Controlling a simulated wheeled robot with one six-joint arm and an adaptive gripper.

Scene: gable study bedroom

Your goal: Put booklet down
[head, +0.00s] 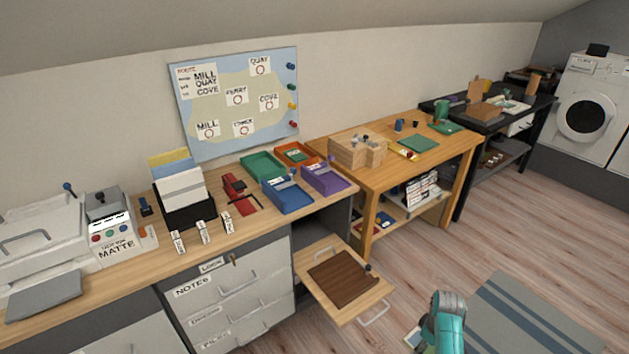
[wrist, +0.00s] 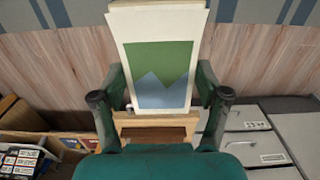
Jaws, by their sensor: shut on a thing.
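My gripper (wrist: 162,85) is shut on a booklet (wrist: 160,28), a cream cover with a green and blue picture, held upright between the fingers in the wrist view. In the head view, my teal arm (head: 446,318) is at the bottom edge, and a pale corner (head: 412,338) beside it looks like part of the booklet. The fingertips are hidden there. The pull-out wooden board (head: 325,252), with a dark brown panel (head: 345,277) on it, is left of the arm. The board also shows beyond the booklet in the wrist view (wrist: 150,121).
The long desk (head: 118,262) carries a printer, label box, file holder and coloured trays (head: 288,194). A wooden workbench (head: 455,148) with wooden blocks stands behind. Drawers (head: 235,290) are below the desk. A striped rug (head: 530,315) lies right of my arm, with open floor around it.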

